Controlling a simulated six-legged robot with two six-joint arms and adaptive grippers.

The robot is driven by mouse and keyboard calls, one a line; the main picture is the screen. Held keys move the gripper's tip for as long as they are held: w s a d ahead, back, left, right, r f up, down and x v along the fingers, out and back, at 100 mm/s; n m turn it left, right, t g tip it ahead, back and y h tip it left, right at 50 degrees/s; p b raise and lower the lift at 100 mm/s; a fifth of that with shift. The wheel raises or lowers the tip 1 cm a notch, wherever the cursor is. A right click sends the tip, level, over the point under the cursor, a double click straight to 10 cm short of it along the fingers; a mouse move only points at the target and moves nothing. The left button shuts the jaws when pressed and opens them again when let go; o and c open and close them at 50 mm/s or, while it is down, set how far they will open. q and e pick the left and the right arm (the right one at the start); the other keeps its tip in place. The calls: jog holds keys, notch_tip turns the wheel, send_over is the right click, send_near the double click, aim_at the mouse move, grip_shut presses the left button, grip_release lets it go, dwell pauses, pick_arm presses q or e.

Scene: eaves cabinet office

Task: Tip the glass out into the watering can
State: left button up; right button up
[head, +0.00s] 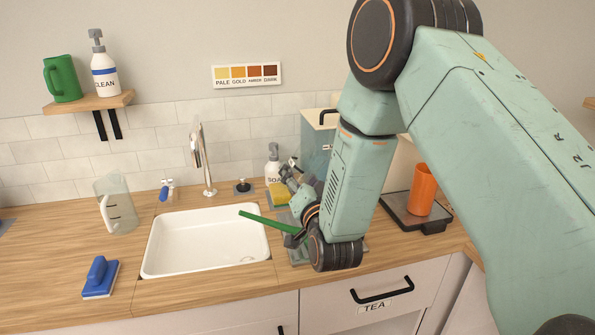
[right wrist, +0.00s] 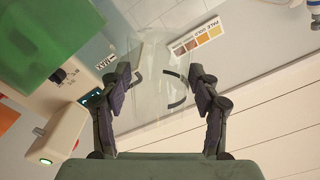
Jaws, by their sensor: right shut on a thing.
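My right gripper (head: 292,178) is shut on a clear glass (head: 316,164), raised above the counter to the right of the sink. In the right wrist view the glass (right wrist: 160,88) stands out faintly between the two fingers; its contents and exact tilt cannot be made out. A long green spout (head: 262,222), seemingly the watering can's, points left over the sink's right edge. The can's body is mostly hidden behind my right arm in the head view. A large green surface (right wrist: 50,38), likely the can, fills the upper left of the right wrist view. My left gripper is not in view.
The white sink (head: 205,245) has a tap (head: 202,160). A clear jug (head: 116,205) and blue brush (head: 100,278) are to its left. A soap bottle (head: 273,165) stands behind; an orange cup (head: 423,188) is on a dark tray (head: 395,208). Left-front counter is mostly clear.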

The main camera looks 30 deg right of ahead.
aim_at(314, 175)
jog(key=shift+s+d+r+n+p, duration=0.15)
jog(key=shift+d+n+p, duration=0.3)
jog(key=shift+n, duration=0.65)
jog(key=n, duration=0.1)
jog(key=d+n+p, duration=0.1)
jog(key=n, duration=0.1)
jog(key=d+f+n+p, duration=0.1)
jog(key=shift+s+n, duration=0.25)
jog(key=shift+n, duration=0.15)
